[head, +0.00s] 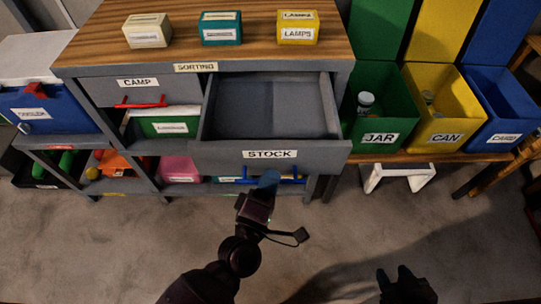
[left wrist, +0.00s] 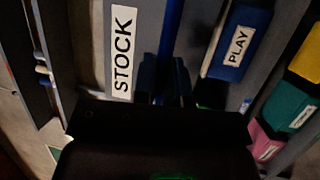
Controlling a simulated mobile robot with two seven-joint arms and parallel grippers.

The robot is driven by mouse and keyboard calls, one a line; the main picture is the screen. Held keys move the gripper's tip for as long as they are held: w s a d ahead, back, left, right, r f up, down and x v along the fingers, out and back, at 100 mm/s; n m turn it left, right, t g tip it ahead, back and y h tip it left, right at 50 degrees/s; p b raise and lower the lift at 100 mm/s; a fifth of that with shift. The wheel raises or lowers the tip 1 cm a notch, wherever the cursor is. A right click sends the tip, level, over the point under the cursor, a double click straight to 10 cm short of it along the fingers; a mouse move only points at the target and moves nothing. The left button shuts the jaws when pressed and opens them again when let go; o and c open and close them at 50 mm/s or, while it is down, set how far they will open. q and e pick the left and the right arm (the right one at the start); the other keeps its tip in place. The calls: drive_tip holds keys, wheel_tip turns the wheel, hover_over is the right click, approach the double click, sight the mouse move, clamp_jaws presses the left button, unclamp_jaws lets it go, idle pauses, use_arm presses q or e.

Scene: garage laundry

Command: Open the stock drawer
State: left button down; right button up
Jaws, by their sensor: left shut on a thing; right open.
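The stock drawer (head: 270,155) is pulled out from the grey cabinet, and its label reads STOCK. Its inside looks empty in the head view. A blue bar handle (head: 290,180) runs along its front below the label. My left gripper (head: 266,183) is shut on this handle. In the left wrist view, the left gripper's fingers (left wrist: 165,80) close around the blue handle (left wrist: 171,25), beside the STOCK label (left wrist: 122,50). My right gripper (head: 402,272) is open, empty and low over the floor at the bottom right.
The cabinet's wooden top (head: 215,45) holds three small labelled boxes. The camp drawer (head: 140,92) with a red handle is left of the stock drawer. Green JAR (head: 380,137), yellow CAN (head: 445,138) and blue bins stand right. A white stool (head: 398,172) stands below them. Floor in front is clear.

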use_arm(q)
drive_tip(key=shift+s, duration=1.3)
drive_tip(key=c, duration=1.2)
unclamp_jaws()
drive_tip(key=v, duration=1)
drive_tip(key=shift+s+a, duration=0.2)
drive_tip(key=shift+s, duration=0.15)
drive_tip(key=shift+f, duration=0.15)
